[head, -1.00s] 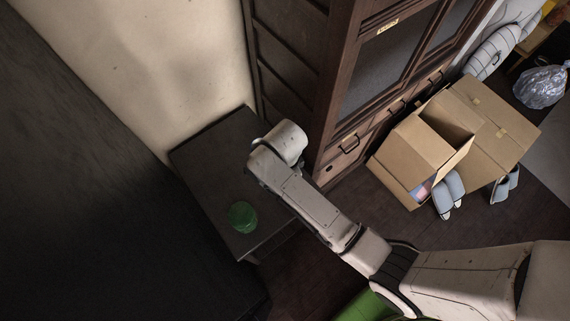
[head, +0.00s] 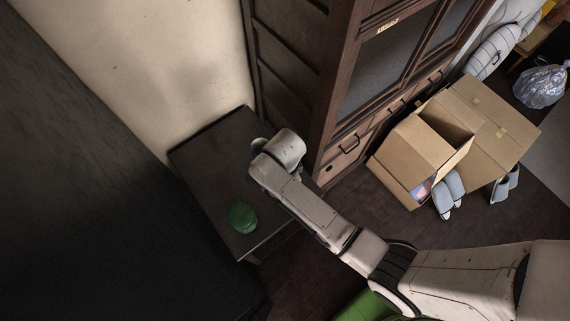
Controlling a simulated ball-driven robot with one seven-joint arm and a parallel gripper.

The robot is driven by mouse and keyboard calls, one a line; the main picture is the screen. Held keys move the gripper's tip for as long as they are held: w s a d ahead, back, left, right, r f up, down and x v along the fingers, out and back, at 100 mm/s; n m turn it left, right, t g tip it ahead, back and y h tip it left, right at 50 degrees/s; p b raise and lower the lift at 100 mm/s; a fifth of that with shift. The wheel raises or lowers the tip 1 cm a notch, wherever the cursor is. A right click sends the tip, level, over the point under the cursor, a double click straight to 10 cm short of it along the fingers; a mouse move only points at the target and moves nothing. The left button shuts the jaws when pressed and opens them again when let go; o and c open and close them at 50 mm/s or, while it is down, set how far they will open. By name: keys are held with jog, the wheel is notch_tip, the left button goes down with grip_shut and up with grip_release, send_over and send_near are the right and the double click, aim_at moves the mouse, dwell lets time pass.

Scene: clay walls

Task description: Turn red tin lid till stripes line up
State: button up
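A round green tin (head: 242,217) stands on the small dark table (head: 207,172), near its front edge. No red lid and no stripes show in the head view; a red tin may be hidden behind my arm. The end of my arm is over the right part of the table, up and to the right of the green tin and apart from it. My wrist covers my gripper, so its fingers and whatever is under them are hidden.
A tall dark wooden cabinet (head: 300,75) stands close on the right of the table. A pale clay wall (head: 165,65) is behind. Open cardboard boxes (head: 480,125) and slippers (head: 450,192) lie on the floor at right. The table's left part is clear.

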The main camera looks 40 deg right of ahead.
jog(key=shift+c, duration=1.2)
jog(key=shift+r+p, duration=0.2)
jog(key=shift+p, duration=0.55)
jog(key=shift+f, duration=0.2)
jog(key=o, duration=0.9)
notch_tip(320, 180, up, 11)
jog(key=shift+f, duration=0.1)
jog(key=shift+s, duration=0.1)
